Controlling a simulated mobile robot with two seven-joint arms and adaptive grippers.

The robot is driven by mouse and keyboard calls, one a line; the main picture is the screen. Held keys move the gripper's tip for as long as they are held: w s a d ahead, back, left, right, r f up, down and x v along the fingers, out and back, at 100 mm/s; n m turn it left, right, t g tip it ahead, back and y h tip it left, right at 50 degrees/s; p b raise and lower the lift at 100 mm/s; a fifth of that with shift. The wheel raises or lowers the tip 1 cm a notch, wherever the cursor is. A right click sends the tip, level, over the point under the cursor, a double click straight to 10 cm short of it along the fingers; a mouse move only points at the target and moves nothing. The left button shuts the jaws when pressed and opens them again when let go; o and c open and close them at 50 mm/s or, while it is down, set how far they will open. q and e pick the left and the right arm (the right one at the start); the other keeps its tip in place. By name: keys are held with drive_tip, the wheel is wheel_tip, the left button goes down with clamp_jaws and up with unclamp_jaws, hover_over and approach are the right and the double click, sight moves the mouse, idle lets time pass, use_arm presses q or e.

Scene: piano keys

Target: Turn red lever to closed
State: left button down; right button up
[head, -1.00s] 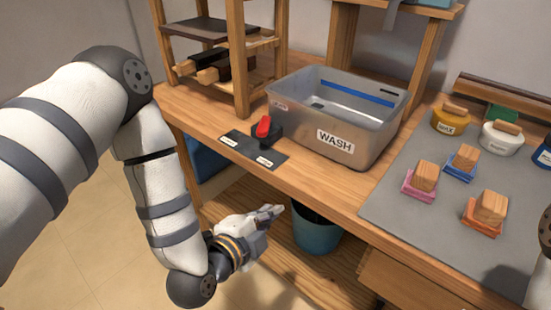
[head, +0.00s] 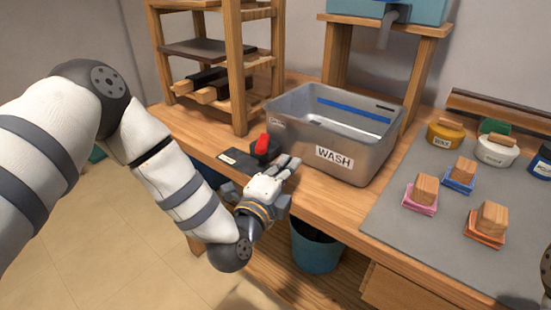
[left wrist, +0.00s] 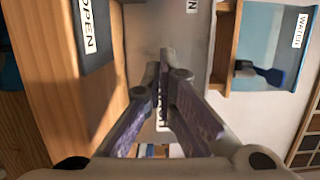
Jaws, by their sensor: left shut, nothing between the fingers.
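The red lever (head: 262,142) stands on a black base (head: 264,151) at the front left of the WASH basin (head: 375,165). A dark plate (head: 240,165) with small white labels lies in front of it. My left gripper (head: 292,162) is shut and empty, just in front of the basin's left corner, right of and nearer than the lever. In the left wrist view the shut fingers (left wrist: 165,70) point at the basin wall. A plate labelled OPEN (left wrist: 95,35) shows at the upper left there. The lever is not visible in that view. My right gripper is not visible.
A wooden rack (head: 240,75) stands behind the lever. A blue water tank (head: 420,10) is on a stand behind the basin. At the right, a grey mat (head: 400,220) holds stamps and jars. A blue bucket (head: 316,248) is under the bench.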

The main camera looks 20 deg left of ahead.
sight(263, 145)
use_arm(q)
drive_tip(key=w, duration=0.3)
drive_tip(key=shift+w+f, duration=0.15)
drive_tip(key=shift+w, duration=0.05)
drive_tip(key=a, duration=0.2)
drive_tip(key=shift+s+a+r, duration=0.25)
drive_tip(key=shift+s+a, duration=0.1)
drive_tip(key=shift+s+a+f, duration=0.1)
drive_tip(key=shift+s+a, duration=0.05)
drive_tip(key=shift+a, duration=0.25)
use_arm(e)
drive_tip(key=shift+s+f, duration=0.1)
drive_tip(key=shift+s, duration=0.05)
